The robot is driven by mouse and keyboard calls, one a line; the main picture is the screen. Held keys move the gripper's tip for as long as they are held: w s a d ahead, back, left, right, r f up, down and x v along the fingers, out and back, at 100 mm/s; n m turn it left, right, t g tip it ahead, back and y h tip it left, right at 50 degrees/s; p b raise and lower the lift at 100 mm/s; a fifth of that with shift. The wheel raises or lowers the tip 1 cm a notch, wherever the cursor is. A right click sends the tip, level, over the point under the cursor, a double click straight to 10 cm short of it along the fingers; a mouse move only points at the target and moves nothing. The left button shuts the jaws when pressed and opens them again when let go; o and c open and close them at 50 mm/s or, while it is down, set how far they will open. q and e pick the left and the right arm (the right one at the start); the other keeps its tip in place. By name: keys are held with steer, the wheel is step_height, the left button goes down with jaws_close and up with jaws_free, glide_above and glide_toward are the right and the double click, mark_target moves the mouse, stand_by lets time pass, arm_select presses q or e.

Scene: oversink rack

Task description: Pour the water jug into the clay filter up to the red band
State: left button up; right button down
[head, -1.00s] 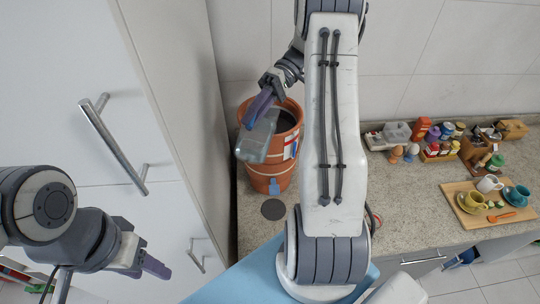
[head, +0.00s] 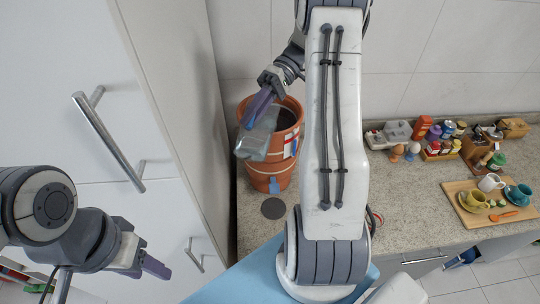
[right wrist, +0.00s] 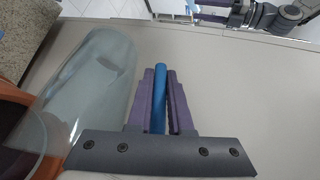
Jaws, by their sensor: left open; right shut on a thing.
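The clay filter (head: 268,178) is an orange-brown pot on the counter, open on top with a dark inside and a small blue tap low on its front. The water jug (head: 258,140) is clear and tilted over the filter's near left rim; in the right wrist view the jug (right wrist: 85,85) lies left of the fingers. My right gripper (head: 252,112) is shut on the jug's blue handle (right wrist: 160,95). Whether water is flowing, and the level inside, I cannot tell. My left gripper (head: 150,264) is open and empty at lower left, away from the counter.
A dark round disc (head: 273,208) lies in front of the filter. A white cabinet (head: 150,90) stands close on the left. Jars, a wooden tray (head: 470,217) with cups and other small items sit at the right. My right arm hides the middle counter.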

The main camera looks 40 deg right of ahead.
mark_target(249, 141)
steer(key=shift+s+a+f+t+h+b, duration=0.3)
steer(key=shift+s+a+f+h+b, duration=0.1)
steer(key=shift+a+f+h+b, duration=0.25)
steer(key=shift+d+r, duration=0.1)
steer(key=t+h+b, duration=0.1)
steer(key=b, duration=0.1)
steer(key=a+f+n+t+h+b, duration=0.1)
steer(key=h+b, duration=0.1)
steer(key=b, duration=0.1)
steer(key=s+f+t+h+b, duration=0.1)
steer(key=h+b, duration=0.1)
steer(key=b, duration=0.1)
steer(key=shift+a+n+t, duration=0.15)
steer(key=shift+n+t, duration=0.15)
steer(key=shift+n, duration=0.1)
steer(key=shift+r+h, duration=0.1)
steer(key=shift+h, duration=0.15)
steer(key=shift+r, duration=0.1)
steer(key=shift+r+t+h+b, duration=0.45)
steer(key=shift+r+t+h, duration=0.25)
steer(key=shift+r, duration=0.2)
steer(key=shift+w+d+r+n, duration=0.1)
steer(key=shift+d+r+n, duration=0.1)
steer(key=shift+n, duration=0.1)
